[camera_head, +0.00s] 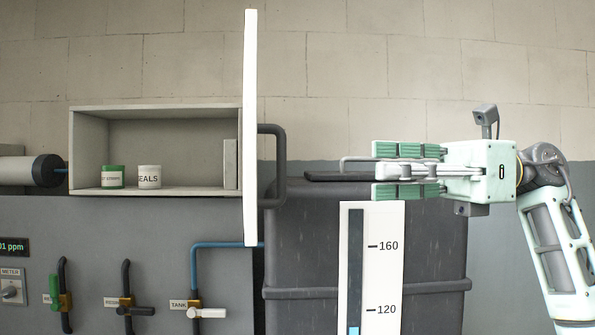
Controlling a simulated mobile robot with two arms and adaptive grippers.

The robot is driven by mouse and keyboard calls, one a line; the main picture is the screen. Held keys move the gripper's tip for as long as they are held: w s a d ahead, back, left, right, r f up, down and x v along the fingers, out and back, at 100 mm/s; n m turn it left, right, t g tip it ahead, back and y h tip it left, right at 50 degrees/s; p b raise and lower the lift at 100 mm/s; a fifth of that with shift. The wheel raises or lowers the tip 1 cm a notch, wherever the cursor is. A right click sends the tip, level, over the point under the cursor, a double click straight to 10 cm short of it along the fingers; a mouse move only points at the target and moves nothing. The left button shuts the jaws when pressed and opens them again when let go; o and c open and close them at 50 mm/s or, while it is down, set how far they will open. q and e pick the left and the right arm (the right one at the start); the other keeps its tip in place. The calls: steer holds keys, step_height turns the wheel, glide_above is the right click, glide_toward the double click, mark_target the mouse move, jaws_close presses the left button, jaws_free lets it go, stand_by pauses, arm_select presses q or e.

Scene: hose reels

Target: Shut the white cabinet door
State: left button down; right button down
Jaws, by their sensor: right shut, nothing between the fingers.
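The white cabinet door (250,80) stands open and shows nearly edge-on, at the right side of the cabinet (155,110). Its dark grey bar handle (281,165) sticks out on the door's right face. The cabinet's inside is open to view. My right gripper (377,171) comes in from the right with its green-padded fingers pointing left toward the handle. It is shut and empty, with a clear gap between its tips and the handle. My left gripper is not in view.
A green jar (113,177) and a white jar (149,177) stand in the cabinet. A dark ribbed tank (310,245) with a white level gauge (396,245) is below my right gripper. A blue pipe (194,270) and valves line the lower left wall.

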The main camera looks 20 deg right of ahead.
mark_target(281, 173)
steer(key=shift+w+a+p, duration=0.3)
steer(key=shift+a+p, duration=0.4)
steer(key=shift+a, duration=1.65)
steer(key=shift+w+a+p, duration=0.35)
steer(key=shift+a+p, duration=0.3)
steer(key=shift+a, duration=1.65)
steer(key=shift+w+a+p, duration=0.3)
steer(key=shift+a+p, duration=0.4)
steer(key=shift+a, duration=1.65)
